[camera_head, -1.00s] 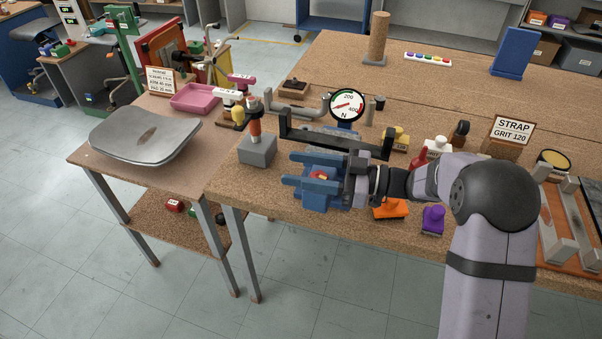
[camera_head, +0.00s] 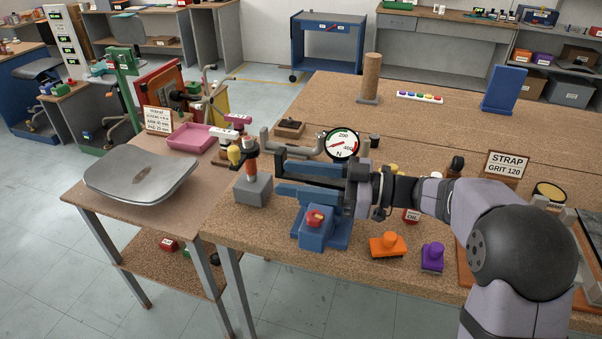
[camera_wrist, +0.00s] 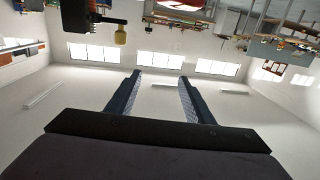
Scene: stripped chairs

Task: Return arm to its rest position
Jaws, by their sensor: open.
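My gripper (camera_head: 281,179) is open and empty. It points left above the front of the workbench (camera_head: 285,235), over a blue fixture (camera_head: 318,238) with a red knob (camera_head: 316,217). In the wrist view, the two blue fingers of my gripper (camera_wrist: 159,76) stand apart with nothing between them. My arm reaches in from the lower right, bent at a dark round joint. The round gauge (camera_head: 342,144) stands just behind the gripper.
A grey block with an orange-topped post (camera_head: 252,187) stands left of the gripper. An orange stamp-like piece (camera_head: 386,245) and a purple one (camera_head: 432,257) sit at the front edge. A STRAP sign (camera_head: 506,165) stands to the right.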

